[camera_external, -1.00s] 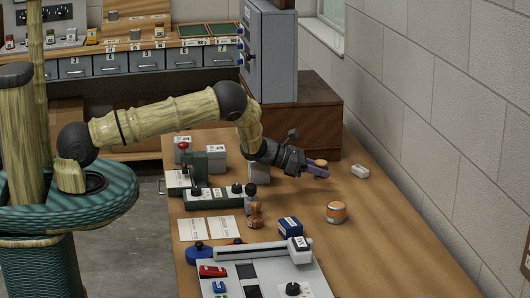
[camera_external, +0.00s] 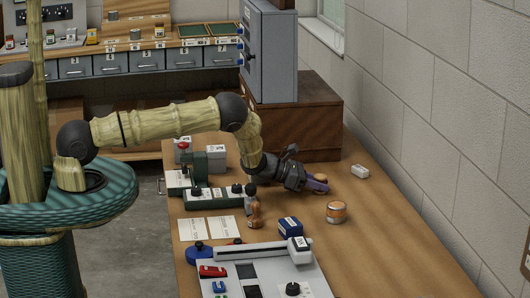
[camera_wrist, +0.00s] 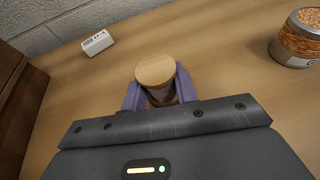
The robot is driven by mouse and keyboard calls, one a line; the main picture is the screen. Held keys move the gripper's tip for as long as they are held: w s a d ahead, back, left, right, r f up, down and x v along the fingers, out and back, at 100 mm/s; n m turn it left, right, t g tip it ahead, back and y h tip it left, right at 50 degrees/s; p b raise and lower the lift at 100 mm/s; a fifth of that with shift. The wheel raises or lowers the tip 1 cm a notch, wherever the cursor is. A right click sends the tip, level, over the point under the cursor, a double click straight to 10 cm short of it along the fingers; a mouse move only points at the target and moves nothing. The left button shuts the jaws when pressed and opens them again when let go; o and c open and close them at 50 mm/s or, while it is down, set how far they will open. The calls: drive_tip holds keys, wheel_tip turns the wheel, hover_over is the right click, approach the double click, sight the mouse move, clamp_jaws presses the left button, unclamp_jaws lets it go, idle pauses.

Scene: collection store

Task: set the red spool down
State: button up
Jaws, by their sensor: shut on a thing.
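My gripper (camera_external: 318,187), with purple fingers, is shut on a spool in the far right part of the wooden table. In the wrist view the spool (camera_wrist: 156,70) shows a round, pale wooden top and a little brown below it, between the fingers (camera_wrist: 160,98). In the outside view only its tan top (camera_external: 320,178) shows above the fingers. No clear red shows on it. The spool looks about upright and is low over the table (camera_external: 390,234). Its lower end is hidden, so I cannot tell whether it touches the table.
A small white box (camera_external: 360,171) lies behind and to the right. A jar with orange contents (camera_external: 337,212) stands nearer the camera. A blue box (camera_external: 290,227) and a brown turned piece (camera_external: 255,215) stand nearer too. A brown wooden cabinet (camera_external: 300,130) is behind. Bare table lies around the spool.

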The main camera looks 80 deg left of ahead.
drive_tip(key=shift+f, duration=0.2)
drive_tip(key=o, duration=1)
drive_tip(key=shift+c, duration=0.2)
drive_tip(key=shift+r, duration=0.3)
drive_tip(key=b+v, duration=0.1)
drive_tip(key=v, duration=1.1)
drive_tip(key=shift+f, duration=0.1)
